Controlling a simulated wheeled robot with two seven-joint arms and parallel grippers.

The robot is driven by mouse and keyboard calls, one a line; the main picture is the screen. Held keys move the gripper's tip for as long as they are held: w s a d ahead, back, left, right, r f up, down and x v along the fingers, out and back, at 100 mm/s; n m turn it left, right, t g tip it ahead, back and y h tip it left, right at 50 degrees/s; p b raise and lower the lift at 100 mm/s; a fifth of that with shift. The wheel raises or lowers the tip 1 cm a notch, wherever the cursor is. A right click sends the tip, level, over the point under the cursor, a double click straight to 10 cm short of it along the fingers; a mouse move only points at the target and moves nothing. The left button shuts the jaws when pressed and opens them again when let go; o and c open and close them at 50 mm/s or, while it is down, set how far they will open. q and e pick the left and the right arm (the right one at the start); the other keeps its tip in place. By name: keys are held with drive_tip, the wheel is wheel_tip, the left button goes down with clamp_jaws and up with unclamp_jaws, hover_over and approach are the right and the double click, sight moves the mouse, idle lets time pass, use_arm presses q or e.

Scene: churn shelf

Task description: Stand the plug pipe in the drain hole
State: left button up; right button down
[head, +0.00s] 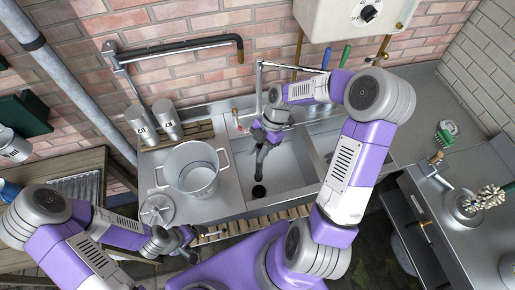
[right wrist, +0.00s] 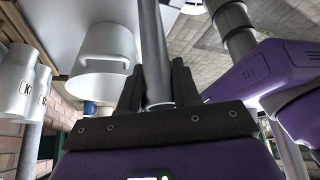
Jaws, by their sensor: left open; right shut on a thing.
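The plug pipe (right wrist: 152,45) is a grey metal tube between the dark fingers of my right gripper (right wrist: 158,88) in the right wrist view, running up out of the picture. My right gripper is shut on it. The dark round drain hole (head: 259,191) lies in that basin's floor, a little below the gripper in the picture. My left gripper (head: 188,240) is open and empty near the counter's front edge.
A large metal pot (head: 192,172) stands left of the basin, beside a round lid (head: 157,210). Two labelled canisters (head: 154,125) stand behind it on a wooden rack (head: 200,133). A tap (head: 235,118) is at the basin's back.

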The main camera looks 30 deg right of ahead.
drive_tip(key=b, duration=0.4)
hover_over(259, 175)
wheel_tip(259, 175, down, 6)
drive_tip(key=f, duration=0.1)
drive_tip(key=f+b, duration=0.6)
drive_tip(key=f, duration=0.1)
drive_tip(key=shift+w+a, duration=0.15)
drive_tip(key=shift+w, duration=0.15)
drive_tip(key=shift+s, duration=0.35)
drive_tip(key=shift+f+b, duration=2)
drive_tip(key=shift+f, duration=0.75)
idle(0.5)
drive_tip(key=c, duration=0.7)
unclamp_jaws()
drive_tip(key=shift+c, duration=0.2)
drive_tip(key=p+v, duration=0.1)
drive_tip(key=v, duration=0.6)
drive_tip(key=shift+d+r, duration=0.25)
drive_tip(key=shift+r, duration=0.1)
